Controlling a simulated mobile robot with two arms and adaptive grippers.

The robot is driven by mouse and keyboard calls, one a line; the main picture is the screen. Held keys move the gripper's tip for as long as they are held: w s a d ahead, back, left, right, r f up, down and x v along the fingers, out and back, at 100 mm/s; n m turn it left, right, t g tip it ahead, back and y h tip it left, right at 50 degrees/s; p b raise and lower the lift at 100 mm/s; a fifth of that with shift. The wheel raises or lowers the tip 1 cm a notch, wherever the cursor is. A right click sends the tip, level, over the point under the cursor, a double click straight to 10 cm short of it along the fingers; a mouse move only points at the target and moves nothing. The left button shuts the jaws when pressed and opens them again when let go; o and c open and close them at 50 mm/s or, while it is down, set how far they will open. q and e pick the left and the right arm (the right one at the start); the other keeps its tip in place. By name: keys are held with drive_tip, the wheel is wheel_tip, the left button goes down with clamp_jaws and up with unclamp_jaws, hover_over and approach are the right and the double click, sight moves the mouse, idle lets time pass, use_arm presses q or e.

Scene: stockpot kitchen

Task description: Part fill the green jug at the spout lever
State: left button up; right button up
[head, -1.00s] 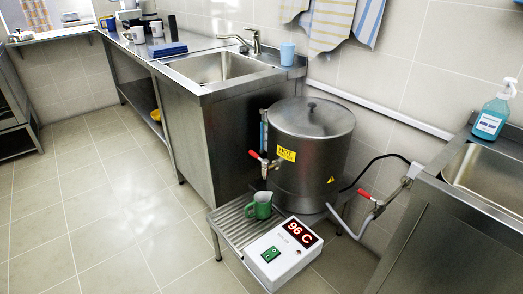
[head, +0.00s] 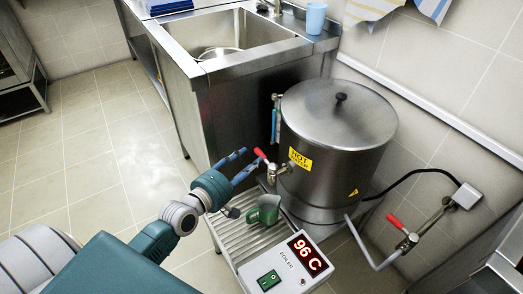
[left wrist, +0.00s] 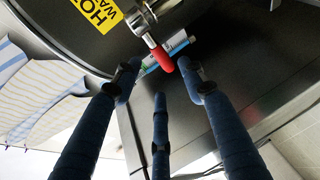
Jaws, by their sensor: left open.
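The green jug (head: 264,211) stands upright on the slatted tray (head: 222,233), below the boiler's tap (head: 281,173); I cannot see inside it. The tap's red spout lever (head: 261,155) points up and to the left. My left gripper (head: 248,166) is open and empty, with its fingertips close to the lever. In the left wrist view the red lever (left wrist: 162,58) lies between the open fingers (left wrist: 163,90); I cannot tell whether any finger touches it. No water stream is visible. My right gripper is not in view.
The steel boiler (head: 338,135) has a yellow hot-water label (head: 299,158). The control box (head: 285,265) in front reads 96 C. A second red-handled valve (head: 399,229) is on the pipe at right. A steel sink (head: 221,45) stands behind. Floor at left is clear.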

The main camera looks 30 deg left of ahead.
sight(258, 153)
use_arm(q)
drive_tip(key=b+x, duration=0.1)
drive_tip(key=x, duration=0.5)
drive_tip(key=shift+w+f, duration=0.2)
drive_tip(key=shift+w, duration=0.4)
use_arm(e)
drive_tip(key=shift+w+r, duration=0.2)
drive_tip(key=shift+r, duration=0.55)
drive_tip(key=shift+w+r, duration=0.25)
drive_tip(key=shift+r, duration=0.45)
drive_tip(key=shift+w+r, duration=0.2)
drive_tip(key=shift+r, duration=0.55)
use_arm(q)
clamp_jaws()
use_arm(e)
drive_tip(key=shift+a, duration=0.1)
